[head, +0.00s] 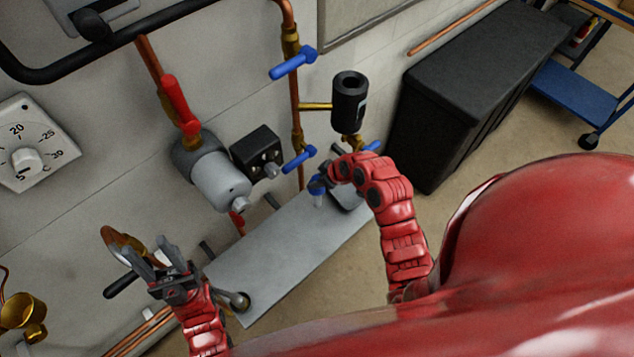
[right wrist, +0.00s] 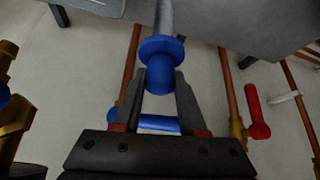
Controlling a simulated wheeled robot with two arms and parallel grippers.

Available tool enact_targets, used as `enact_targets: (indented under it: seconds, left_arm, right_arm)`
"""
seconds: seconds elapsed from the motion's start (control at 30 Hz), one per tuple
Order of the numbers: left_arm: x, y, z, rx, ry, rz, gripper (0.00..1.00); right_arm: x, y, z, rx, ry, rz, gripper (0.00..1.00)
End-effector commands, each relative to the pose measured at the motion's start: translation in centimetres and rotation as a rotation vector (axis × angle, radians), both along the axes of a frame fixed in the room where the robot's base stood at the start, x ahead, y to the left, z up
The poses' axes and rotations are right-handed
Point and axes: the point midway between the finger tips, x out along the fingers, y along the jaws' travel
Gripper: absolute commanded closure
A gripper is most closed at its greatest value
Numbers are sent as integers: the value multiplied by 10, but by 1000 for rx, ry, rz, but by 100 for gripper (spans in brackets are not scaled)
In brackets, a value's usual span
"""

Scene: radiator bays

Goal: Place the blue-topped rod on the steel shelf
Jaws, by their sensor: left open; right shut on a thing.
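The blue-topped rod has a grey shaft and a round blue top with a collar; it shows in the right wrist view (right wrist: 160,72) and, small, in the head view (head: 317,187). My right gripper (head: 325,182) is shut on its blue top, with a finger on either side in the right wrist view (right wrist: 163,85). The steel shelf (head: 285,245) is a long grey plate along the wall. The rod is over its far right part; I cannot tell whether it touches. My left gripper (head: 163,252) is open and empty, left of the shelf's near end.
Copper pipes with blue valve handles (head: 293,63), a red handle (head: 174,100), a grey cylinder (head: 220,180) and a black cylinder (head: 349,100) are on the wall behind the shelf. A black bin (head: 470,90) stands to the right. The shelf's middle looks clear.

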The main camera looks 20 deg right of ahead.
Motion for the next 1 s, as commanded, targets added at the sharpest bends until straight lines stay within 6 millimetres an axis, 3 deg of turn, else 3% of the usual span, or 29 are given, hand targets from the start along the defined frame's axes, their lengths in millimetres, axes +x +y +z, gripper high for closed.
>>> enact_targets:
  seconds: [0.1,0.37,0.77,0.8,0.97,1.0]
  left_arm:
    - [0,0,4,0,0,0,50]
    - [0,0,20,0,0,0,50]
    - [0,0,14,0,0,0,50]
    - [0,0,14,0,0,0,50]
    - [0,0,15,0,0,0,50]
    - [0,0,15,0,0,0,50]
  right_arm:
    - [6,0,0,1,2,0,100]
    - [5,1,-31,2,2,2,100]
    - [5,0,-40,1,-1,0,100]
    - [5,0,-40,1,-1,0,57]
    - [4,0,-39,1,0,1,29]
    - [4,0,-39,1,0,1,29]
